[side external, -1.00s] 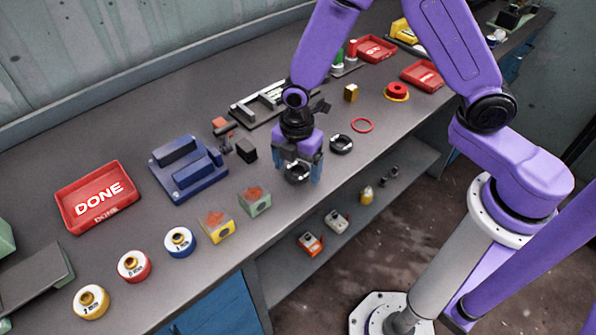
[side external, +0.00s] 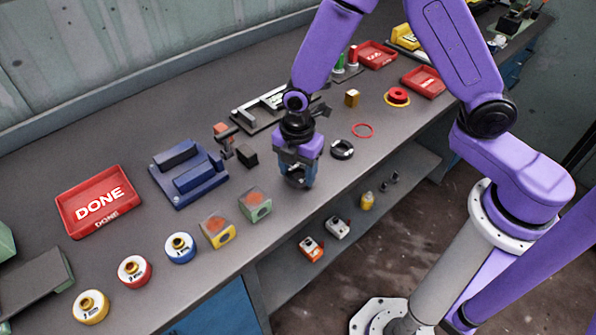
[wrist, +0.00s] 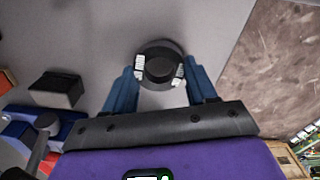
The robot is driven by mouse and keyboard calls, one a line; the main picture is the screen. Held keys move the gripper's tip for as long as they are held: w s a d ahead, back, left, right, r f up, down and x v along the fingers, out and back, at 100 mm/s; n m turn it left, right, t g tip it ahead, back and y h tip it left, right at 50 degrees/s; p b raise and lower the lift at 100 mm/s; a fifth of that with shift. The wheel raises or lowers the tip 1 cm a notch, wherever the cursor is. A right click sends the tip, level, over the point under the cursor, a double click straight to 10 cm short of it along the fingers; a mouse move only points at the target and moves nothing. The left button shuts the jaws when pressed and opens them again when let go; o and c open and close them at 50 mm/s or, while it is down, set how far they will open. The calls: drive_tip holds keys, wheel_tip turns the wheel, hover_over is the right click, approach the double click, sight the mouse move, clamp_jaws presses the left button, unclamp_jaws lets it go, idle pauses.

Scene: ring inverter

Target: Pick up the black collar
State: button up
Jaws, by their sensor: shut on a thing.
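My gripper (side external: 297,178) points down over the bench near its front edge, with its blue fingers shut on the black collar (side external: 298,184). In the wrist view the collar (wrist: 160,50) is a dark round piece with a dark centre, held between the two fingertips of my gripper (wrist: 160,72). The fingers partly cover its sides. I cannot tell whether it still touches the bench.
A blue fixture (side external: 188,175) and a red DONE tray (side external: 72,218) stand to the left. Green (side external: 256,208) and yellow (side external: 217,236) blocks sit near the front edge. A thin red ring (side external: 363,137) and a small gold block (side external: 352,98) lie right. The bench between has free room.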

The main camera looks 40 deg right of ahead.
wheel_tip(320, 180, up, 2)
drive_tip(key=shift+r, duration=0.15)
drive_tip(key=s+d+r, duration=0.6)
drive_tip(key=s+r, duration=0.4)
drive_tip(key=s, duration=0.2)
drive_tip(key=w+d+r, duration=0.2)
drive_tip(key=w+d, duration=0.2)
drive_tip(key=w, duration=0.3)
drive_tip(key=w+d+r, duration=0.2)
drive_tip(key=w+d, duration=0.1)
drive_tip(key=w, duration=0.5)
drive_tip(key=w+d+r, duration=0.1)
drive_tip(key=w+d, duration=0.3)
drive_tip(key=d, duration=0.4)
drive_tip(key=w+d+r, duration=0.1)
drive_tip(key=w+d, duration=0.3)
drive_tip(key=d, duration=0.4)
drive_tip(key=shift+n, duration=0.3)
drive_tip(key=shift+w+d+f, duration=0.5)
drive_tip(key=shift+w+f, duration=1.05)
drive_tip(key=shift+w, duration=0.6)
drive_tip(key=shift+w+d+f, duration=0.45)
drive_tip(key=shift+w+f, duration=1.05)
drive_tip(key=shift+w, duration=0.7)
drive_tip(key=shift+w+d+f, duration=0.5)
drive_tip(key=shift+w+f, duration=1.05)
drive_tip(key=shift+w, duration=0.6)
drive_tip(key=shift+w+f, duration=0.15)
drive_tip(key=shift+f, duration=1.5)
